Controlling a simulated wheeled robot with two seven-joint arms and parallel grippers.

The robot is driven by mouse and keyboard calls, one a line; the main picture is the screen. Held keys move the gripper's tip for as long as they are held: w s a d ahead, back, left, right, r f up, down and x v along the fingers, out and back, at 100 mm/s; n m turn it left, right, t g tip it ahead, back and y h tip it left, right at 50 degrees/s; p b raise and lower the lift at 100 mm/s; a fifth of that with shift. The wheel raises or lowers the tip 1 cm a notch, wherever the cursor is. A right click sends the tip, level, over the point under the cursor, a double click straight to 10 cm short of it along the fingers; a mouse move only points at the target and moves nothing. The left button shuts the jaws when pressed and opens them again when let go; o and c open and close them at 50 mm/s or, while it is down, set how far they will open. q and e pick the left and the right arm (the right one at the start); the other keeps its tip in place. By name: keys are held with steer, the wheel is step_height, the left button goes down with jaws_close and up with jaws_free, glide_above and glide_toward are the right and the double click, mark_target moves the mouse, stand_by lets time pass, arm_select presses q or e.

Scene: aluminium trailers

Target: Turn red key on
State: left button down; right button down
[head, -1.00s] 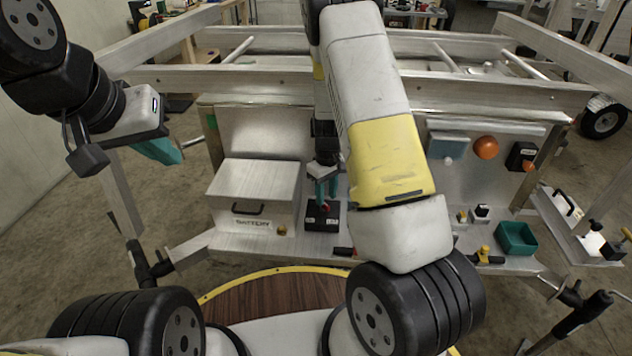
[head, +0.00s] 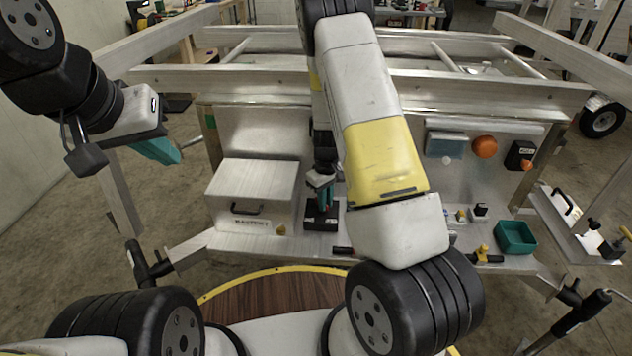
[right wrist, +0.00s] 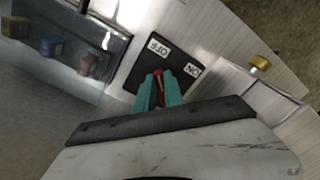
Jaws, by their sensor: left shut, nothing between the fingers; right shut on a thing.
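The red key (right wrist: 160,76) stands on a black switch plate marked OFF and ON in the right wrist view. The black plate (head: 321,216) shows in the head view on the trailer's metal shelf, right of the battery box. My right gripper (right wrist: 160,92) has its teal fingers shut on the red key, with the key's tip showing between them. In the head view the right gripper (head: 322,194) points down at the plate and mostly hides the key. The key points between the OFF and ON labels. My left gripper (head: 160,150) is shut and empty, high at the left.
A metal battery box (head: 255,190) with a black handle stands left of the plate. A green bin (head: 516,237), a yellow-handled valve (head: 484,253) and an orange round button (head: 484,147) are to the right. Trailer rails cross behind.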

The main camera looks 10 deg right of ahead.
steer(key=m, duration=0.4)
steer(key=shift+a+m, duration=0.3)
steer(key=m, duration=0.4)
steer(key=shift+a+m, duration=0.3)
steer(key=shift+a, duration=0.05)
steer(key=m, duration=0.4)
steer(key=shift+w+a+m, duration=0.15)
steer(key=shift+a+m, duration=0.15)
steer(key=shift+w+a+m, duration=0.1)
steer(key=shift+w+m, duration=0.05)
steer(key=shift+m, duration=0.9)
steer(key=shift+w+a+m, duration=0.1)
steer(key=shift+m, duration=0.95)
steer(key=c, duration=1.4)
jaws_free()
steer(key=shift+c, duration=0.2)
